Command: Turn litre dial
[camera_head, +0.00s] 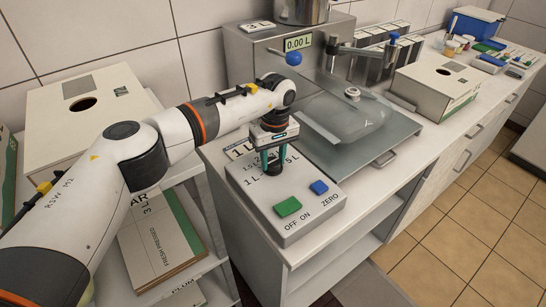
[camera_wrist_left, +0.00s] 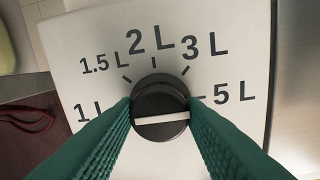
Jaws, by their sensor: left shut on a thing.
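The litre dial is a round black knob (camera_wrist_left: 160,105) with a white bar across it, on a pale panel (camera_wrist_left: 225,45) marked 1 L, 1.5 L, 2 L, 3 L and 5 L. The bar lies nearly level in the left wrist view; I cannot tell which mark it points to. My left gripper (camera_head: 273,163) reaches down onto the control box (camera_head: 300,215) from above. Its green fingers (camera_wrist_left: 160,112) are shut on the dial, one at each side. My right gripper is not in view.
A clear bag (camera_head: 350,119) lies on a metal tray (camera_head: 340,158).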

